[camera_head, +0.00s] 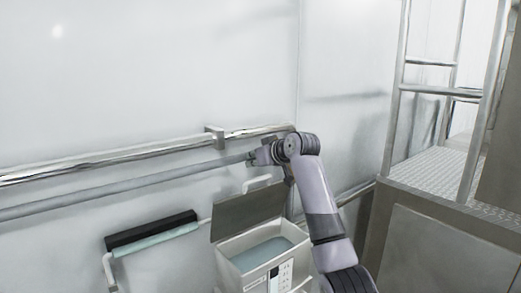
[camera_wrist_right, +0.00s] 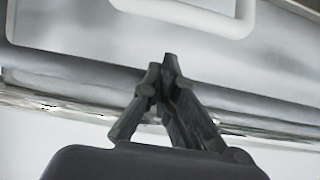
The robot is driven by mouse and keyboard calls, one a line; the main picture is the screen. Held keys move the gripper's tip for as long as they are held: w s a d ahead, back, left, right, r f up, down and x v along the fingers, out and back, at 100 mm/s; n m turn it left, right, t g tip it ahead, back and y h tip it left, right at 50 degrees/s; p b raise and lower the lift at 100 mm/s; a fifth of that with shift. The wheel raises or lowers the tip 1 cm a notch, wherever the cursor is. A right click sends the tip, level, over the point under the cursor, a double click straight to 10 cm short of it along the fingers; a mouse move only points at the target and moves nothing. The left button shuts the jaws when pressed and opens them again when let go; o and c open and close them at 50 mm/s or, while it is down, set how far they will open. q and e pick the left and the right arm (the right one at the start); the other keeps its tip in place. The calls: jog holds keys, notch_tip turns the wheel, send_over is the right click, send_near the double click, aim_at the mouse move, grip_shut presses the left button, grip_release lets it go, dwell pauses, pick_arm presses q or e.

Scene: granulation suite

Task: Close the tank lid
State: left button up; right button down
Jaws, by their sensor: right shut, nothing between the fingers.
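The tank (camera_head: 262,262) is a light box at the bottom centre of the head view, with bluish contents and a small control panel on its front. Its grey lid (camera_head: 245,213) stands open, tilted up at the back. A white handle (camera_head: 258,183) shows just above the lid's top edge. My right gripper (camera_head: 251,160) is shut and empty, above the lid and handle in the head view. In the wrist view, its closed fingertips (camera_wrist_right: 169,62) overlap a grey panel below a white handle (camera_wrist_right: 200,14); contact cannot be told. My left gripper is out of view.
A metal rail (camera_head: 110,157) runs along the white wall behind my right gripper. A black and pale green bar (camera_head: 150,233) on a white frame stands left of the tank. A metal platform (camera_head: 435,185) with ladder-like railings is at the right.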

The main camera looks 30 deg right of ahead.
jog(key=shift+s+d+f+p, duration=0.1)
jog(key=shift+s+f+p, duration=0.55)
jog(key=shift+s, duration=0.2)
jog(key=shift+s+d+f+p, duration=0.15)
jog(key=shift+s+f+p, duration=0.2)
jog(key=shift+s, duration=0.4)
jog(key=shift+f, duration=0.1)
